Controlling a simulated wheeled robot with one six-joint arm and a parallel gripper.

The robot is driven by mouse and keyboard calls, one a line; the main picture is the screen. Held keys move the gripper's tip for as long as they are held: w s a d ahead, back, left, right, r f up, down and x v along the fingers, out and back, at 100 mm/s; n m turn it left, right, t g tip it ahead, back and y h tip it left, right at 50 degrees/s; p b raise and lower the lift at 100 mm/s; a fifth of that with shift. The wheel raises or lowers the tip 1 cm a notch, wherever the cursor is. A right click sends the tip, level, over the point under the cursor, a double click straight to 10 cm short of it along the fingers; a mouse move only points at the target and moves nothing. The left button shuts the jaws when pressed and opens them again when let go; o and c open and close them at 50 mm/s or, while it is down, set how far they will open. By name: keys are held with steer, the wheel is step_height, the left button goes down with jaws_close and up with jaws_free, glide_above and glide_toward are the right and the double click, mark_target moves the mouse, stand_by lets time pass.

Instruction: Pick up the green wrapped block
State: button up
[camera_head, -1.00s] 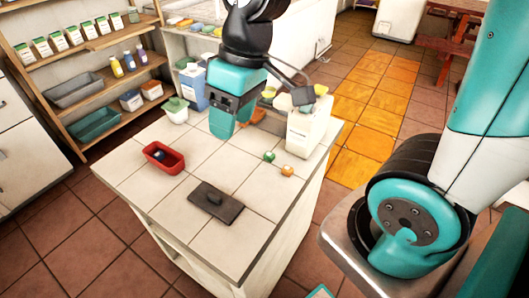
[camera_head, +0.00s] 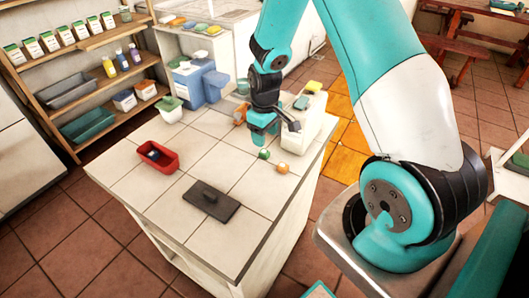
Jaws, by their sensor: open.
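A small green block (camera_head: 264,154), too small to make out its wrapping clearly, lies on the white tiled counter (camera_head: 222,168), toward its right side. A small orange block (camera_head: 282,167) lies just to its right and nearer. My gripper (camera_head: 278,132) is open and empty, just behind and above the green block in the picture. Its left finger is close to the green block, but I cannot tell the exact height gap. Another green piece (camera_head: 301,103) and a yellow one (camera_head: 312,87) lie on a white box (camera_head: 307,124) behind the gripper.
An orange cup (camera_head: 240,116) is behind the gripper. The front tiles are clear.

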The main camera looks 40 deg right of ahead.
mark_target(265, 152)
steer(key=shift+f+p, duration=0.75)
steer(key=shift+f, duration=2.8)
steer(key=c, duration=1)
